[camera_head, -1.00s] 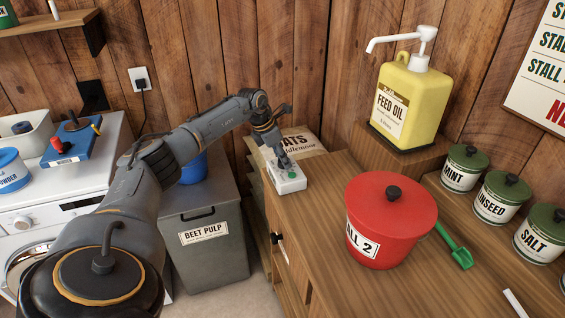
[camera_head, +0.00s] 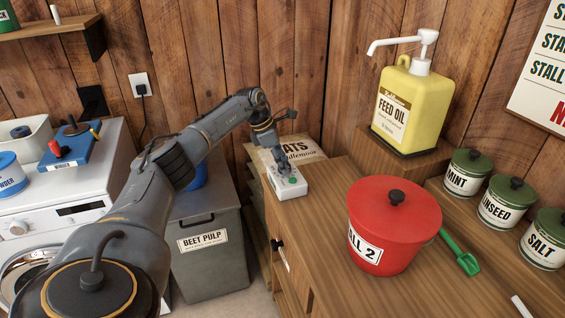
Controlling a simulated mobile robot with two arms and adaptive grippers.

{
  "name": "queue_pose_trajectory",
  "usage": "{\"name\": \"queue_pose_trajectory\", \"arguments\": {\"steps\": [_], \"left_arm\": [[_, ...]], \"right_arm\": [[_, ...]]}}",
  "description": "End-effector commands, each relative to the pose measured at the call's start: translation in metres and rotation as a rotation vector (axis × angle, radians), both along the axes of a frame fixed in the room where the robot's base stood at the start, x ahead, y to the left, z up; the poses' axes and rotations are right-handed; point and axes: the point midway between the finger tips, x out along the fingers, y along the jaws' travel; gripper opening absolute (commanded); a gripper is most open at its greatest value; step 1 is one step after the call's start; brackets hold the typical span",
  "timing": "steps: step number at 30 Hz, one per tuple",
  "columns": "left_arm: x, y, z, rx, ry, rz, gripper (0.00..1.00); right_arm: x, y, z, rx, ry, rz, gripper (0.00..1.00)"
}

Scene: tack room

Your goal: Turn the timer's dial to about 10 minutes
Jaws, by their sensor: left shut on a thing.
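The timer (camera_head: 289,187) is a small white box with a green spot on its top. It sits at the far left corner of the wooden counter. My left gripper (camera_head: 282,168) points down at the timer's top and is shut on its dial. The fingers hide most of the dial, so I cannot read its setting. My right gripper is not in view.
A red lidded bucket (camera_head: 393,227) stands on the counter (camera_head: 318,210), with a green scoop (camera_head: 459,250) beside it. A yellow feed oil jug (camera_head: 410,108) and several green-lidded tins stand behind. A grey beet pulp bin (camera_head: 212,260) is left of the counter.

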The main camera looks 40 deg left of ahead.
Motion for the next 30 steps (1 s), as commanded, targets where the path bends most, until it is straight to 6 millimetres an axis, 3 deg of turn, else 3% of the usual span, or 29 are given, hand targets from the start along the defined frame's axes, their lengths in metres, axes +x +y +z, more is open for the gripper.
{"name": "queue_pose_trajectory", "arguments": {"steps": [3, 4, 7, 19, 30], "left_arm": [[0.000, 0.000, 0.000, 0.001, -0.001, 0.001, 0.06], [0.000, 0.000, 0.000, 0.001, -0.001, 0.002, 0.42], [0.000, 0.000, 0.000, 0.002, 0.000, 0.002, 0.61], [-0.002, 0.002, 0.006, 0.001, -0.001, 0.003, 0.61], [-0.021, 0.021, 0.073, 0.001, -0.005, 0.004, 0.61]], "right_arm": [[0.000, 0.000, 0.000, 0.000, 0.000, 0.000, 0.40], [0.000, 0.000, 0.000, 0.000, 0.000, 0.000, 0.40], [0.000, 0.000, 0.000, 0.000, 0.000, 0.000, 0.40], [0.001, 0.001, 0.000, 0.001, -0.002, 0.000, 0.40], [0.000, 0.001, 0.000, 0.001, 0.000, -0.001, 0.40]]}}
